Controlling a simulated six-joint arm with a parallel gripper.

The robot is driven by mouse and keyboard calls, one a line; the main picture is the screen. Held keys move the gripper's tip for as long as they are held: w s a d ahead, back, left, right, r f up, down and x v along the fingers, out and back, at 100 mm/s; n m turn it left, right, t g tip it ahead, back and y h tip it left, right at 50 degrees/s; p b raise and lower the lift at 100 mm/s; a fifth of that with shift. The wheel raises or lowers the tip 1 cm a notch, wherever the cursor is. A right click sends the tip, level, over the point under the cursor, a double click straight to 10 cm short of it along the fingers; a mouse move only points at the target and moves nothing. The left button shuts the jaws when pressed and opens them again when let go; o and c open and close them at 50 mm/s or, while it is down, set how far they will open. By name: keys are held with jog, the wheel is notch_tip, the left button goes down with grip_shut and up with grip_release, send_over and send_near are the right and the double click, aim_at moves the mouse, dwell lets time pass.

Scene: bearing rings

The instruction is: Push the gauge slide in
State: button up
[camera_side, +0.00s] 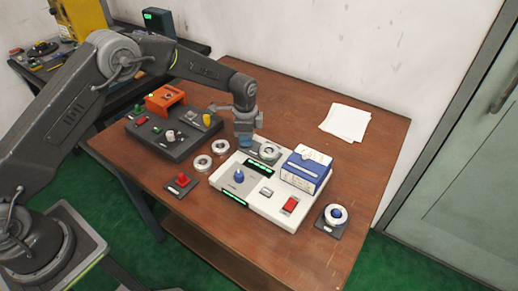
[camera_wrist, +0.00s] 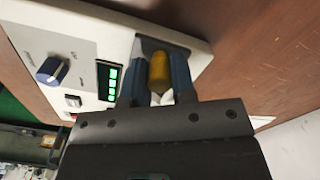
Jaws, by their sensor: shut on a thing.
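The white gauge unit (camera_side: 250,195) sits on the brown table; its panel (camera_wrist: 100,30) also shows in the wrist view. My gripper (camera_side: 243,146) points down at the back edge of the unit. In the wrist view its two blue fingers (camera_wrist: 157,82) are shut around a yellow rounded knob (camera_wrist: 158,68), which seems to be the handle of the gauge slide. The knob stands over a dark recess (camera_wrist: 150,45) in the panel. The slide's body is mostly hidden, so I cannot tell how far in it is. A metal ring (camera_side: 269,151) lies on a dark plate beside my gripper.
Loose rings (camera_side: 202,163) lie left of my gripper. A dark control box (camera_side: 172,138) stands behind them. Paper (camera_side: 346,122) lies at the back right, with bare table around it.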

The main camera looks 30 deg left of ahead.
aim_at(279, 163)
jog(key=shift+d, duration=6)
jog(key=o, duration=0.6)
jog(key=shift+a, duration=0.1)
notch_tip(279, 163, up, 7)
jog(key=shift+a+r, duration=0.1)
jog(key=shift+a, duration=0.05)
